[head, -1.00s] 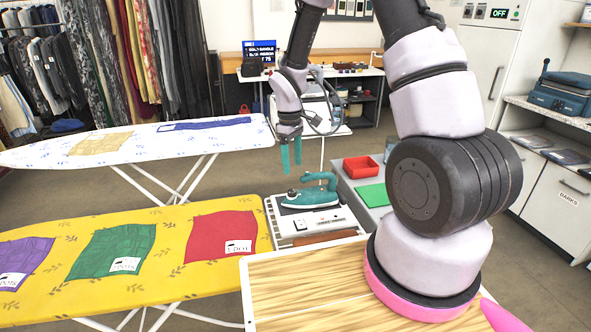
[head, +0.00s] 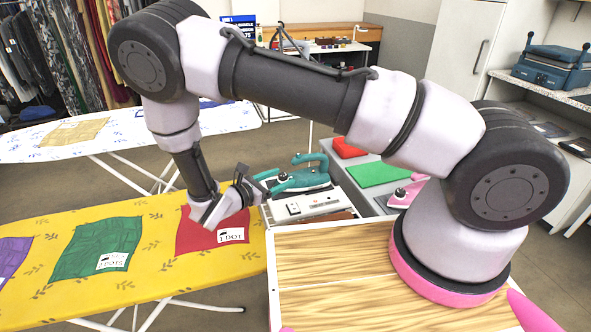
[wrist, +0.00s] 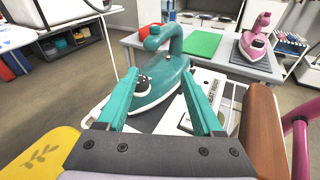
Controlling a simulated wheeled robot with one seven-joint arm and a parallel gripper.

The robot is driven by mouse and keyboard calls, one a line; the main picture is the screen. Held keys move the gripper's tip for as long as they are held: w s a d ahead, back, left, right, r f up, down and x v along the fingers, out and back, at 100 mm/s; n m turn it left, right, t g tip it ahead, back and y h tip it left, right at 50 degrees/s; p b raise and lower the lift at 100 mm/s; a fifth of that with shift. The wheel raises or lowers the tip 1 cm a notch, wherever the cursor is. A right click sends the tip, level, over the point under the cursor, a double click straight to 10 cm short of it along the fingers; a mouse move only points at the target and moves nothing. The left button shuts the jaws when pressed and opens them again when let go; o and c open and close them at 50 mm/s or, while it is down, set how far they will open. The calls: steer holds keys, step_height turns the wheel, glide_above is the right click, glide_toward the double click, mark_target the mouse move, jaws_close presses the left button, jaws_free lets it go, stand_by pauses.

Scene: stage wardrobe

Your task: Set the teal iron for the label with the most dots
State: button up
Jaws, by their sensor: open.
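The teal iron (head: 305,179) rests on a stand with a white panel (head: 305,206), beside the yellow ironing board. The wrist view shows the iron (wrist: 165,82) ahead of and partly between my teal fingers, with a dark round dial (wrist: 142,84) on it; the dial's setting is too small to read. My gripper (head: 281,184) is open and empty, low at the iron's left end; contact cannot be told. On the board, the red cloth's label (head: 231,235) reads 1 DOT. The green cloth's label (head: 112,261) reads DOTS, its number unclear. The purple cloth (head: 12,258) is cut off.
A brown block (wrist: 262,131) is close at my gripper's right. A white patterned ironing board (head: 130,143) stands farther back.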

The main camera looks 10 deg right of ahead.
mark_target(281, 178)
steer(key=a+f+n+t, duration=0.1)
steer(key=a+f+n+t+y, duration=0.1)
steer(key=a+n+t, duration=0.1)
steer(key=shift+s+f+n+t, duration=0.3)
steer(key=shift+f+t, duration=0.1)
steer(key=shift+w+d+y, duration=0.1)
steer(key=shift+w+y, duration=0.05)
steer(key=shift+y, duration=0.15)
steer(key=x, duration=1)
steer(key=shift+w, duration=0.15)
jaws_close()
